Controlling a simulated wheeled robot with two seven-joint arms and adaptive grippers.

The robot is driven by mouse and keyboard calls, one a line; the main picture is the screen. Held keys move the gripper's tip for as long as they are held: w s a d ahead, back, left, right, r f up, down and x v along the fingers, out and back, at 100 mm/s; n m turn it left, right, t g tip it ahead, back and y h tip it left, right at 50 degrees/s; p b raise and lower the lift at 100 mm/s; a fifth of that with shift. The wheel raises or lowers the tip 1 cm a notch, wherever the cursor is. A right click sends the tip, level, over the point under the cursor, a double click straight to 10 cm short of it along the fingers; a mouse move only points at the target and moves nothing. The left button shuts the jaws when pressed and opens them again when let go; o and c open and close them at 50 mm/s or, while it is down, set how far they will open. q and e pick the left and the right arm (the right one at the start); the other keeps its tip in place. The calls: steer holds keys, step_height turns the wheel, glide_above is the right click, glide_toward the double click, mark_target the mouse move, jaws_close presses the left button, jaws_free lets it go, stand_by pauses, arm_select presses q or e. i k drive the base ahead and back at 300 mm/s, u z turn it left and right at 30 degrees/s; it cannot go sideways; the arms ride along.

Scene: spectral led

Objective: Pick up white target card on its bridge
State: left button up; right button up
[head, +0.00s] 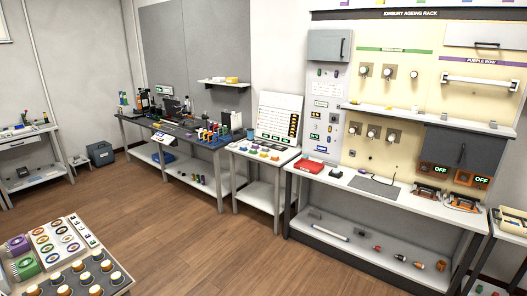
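I cannot pick out the white target card or its bridge with certainty from this distance. A small blue-and-white item (162,138) stands at the front edge of the dark bench (205,143) by the back wall, but it is too small to identify. Neither of my grippers shows in the head view.
Wooden floor (190,235) lies open in the middle. A low table (122,282) with knobs and discs is at the lower left. A white side table (262,161) and the ageing rack's bench (335,178) stand right of the dark bench. A blue case (101,154) sits on the floor.

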mark_target(236, 119)
steer(key=u, duration=0.35)
steer(key=i, duration=2.55)
steer(key=u, duration=0.3)
steer(key=i, duration=2.45)
